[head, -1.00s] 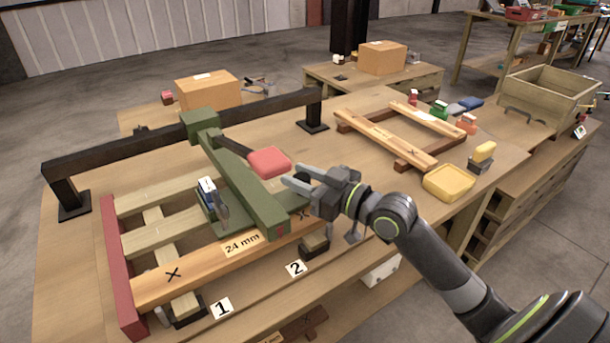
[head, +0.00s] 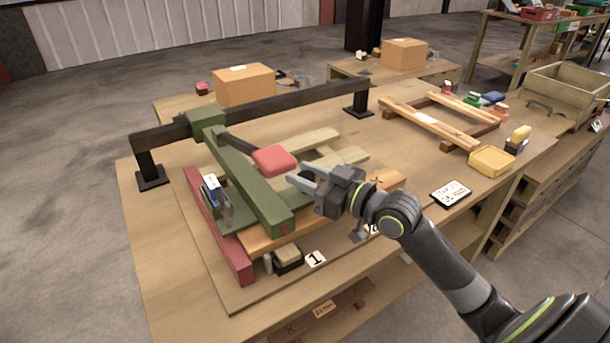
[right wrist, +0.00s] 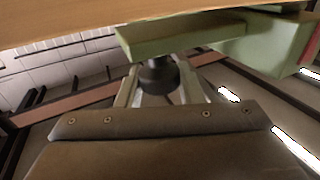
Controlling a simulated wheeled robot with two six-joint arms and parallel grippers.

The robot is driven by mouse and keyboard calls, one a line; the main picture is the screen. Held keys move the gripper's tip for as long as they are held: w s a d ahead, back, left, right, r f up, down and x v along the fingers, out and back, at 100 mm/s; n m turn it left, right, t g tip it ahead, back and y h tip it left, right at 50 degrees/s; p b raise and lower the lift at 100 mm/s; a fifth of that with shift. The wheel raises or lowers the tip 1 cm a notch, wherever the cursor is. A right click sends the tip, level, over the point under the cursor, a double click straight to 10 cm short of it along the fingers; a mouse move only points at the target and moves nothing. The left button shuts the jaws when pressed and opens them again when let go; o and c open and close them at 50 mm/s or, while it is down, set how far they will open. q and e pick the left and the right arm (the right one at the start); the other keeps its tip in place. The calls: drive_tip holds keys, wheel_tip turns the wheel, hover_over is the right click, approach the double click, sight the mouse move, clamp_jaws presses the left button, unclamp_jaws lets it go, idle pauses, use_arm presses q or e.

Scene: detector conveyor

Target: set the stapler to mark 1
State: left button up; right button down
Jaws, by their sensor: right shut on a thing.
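The stapler is a green arm (head: 245,182) on a black rail (head: 270,108), with a red pad (head: 274,159) and a blue-white metal head (head: 217,198) on its left side. It stands near the left end, close to the red fence (head: 225,232). Its near end points roughly at the card for mark 1 (head: 316,259); I cannot tell whether it lines up exactly. My right gripper (head: 302,182) is at the right of the arm's near part. In the right wrist view its jaws are shut on a dark round knob (right wrist: 158,75) under the green plate (right wrist: 180,38). My left gripper is not in view.
A small tan-topped stop block (head: 288,256) sits left of the mark 1 card. Pale boards (head: 345,152) lie under the arm. A wooden frame (head: 430,122), yellow tray (head: 491,160) and label card (head: 451,194) lie to the right. Cardboard boxes (head: 245,87) stand behind.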

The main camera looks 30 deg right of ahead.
drive_tip(key=c, duration=1)
unclamp_jaws()
drive_tip(key=shift+c, duration=0.2)
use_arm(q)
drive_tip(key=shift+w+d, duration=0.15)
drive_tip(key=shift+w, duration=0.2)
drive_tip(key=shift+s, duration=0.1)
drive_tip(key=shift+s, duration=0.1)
use_arm(e)
drive_tip(key=shift+s, duration=0.1)
drive_tip(key=shift+s+d, duration=0.15)
drive_tip(key=shift+s, duration=0.05)
use_arm(q)
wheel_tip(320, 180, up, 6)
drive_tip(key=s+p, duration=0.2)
drive_tip(key=p, duration=0.5)
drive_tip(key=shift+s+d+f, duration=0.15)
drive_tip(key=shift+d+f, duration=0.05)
use_arm(e)
drive_tip(key=v, duration=1.6)
drive_tip(key=shift+s, duration=0.4)
